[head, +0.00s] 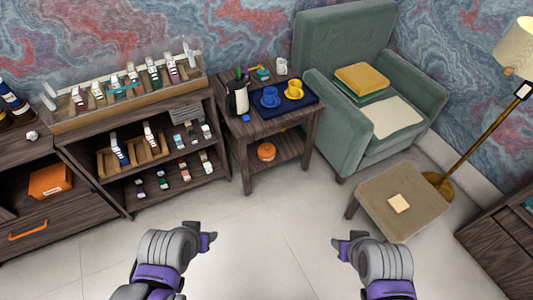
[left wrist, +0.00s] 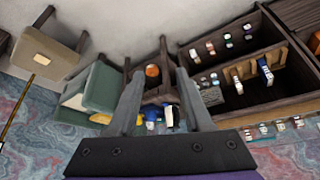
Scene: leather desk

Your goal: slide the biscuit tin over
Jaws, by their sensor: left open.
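A small round orange container (head: 266,152), which looks like the biscuit tin, sits on the lower shelf of the dark wooden side table. It also shows in the left wrist view (left wrist: 152,70), small and far off beyond the fingers. My left gripper (head: 208,241) is in front of the shelving, well short of the table, with nothing held. In the left wrist view its two fingers (left wrist: 160,76) are spread apart and empty. My right gripper (head: 343,247) is over the floor at the right; its jaw gap is not clear. Neither gripper touches the container.
The side table (head: 313,123) carries a blue tray (head: 292,110) with a blue cup and a yellow cup, and a kettle (head: 238,97). A shelf unit (head: 115,190) stands left, a green armchair (head: 345,130) and stool (head: 420,215) right. The floor in front is clear.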

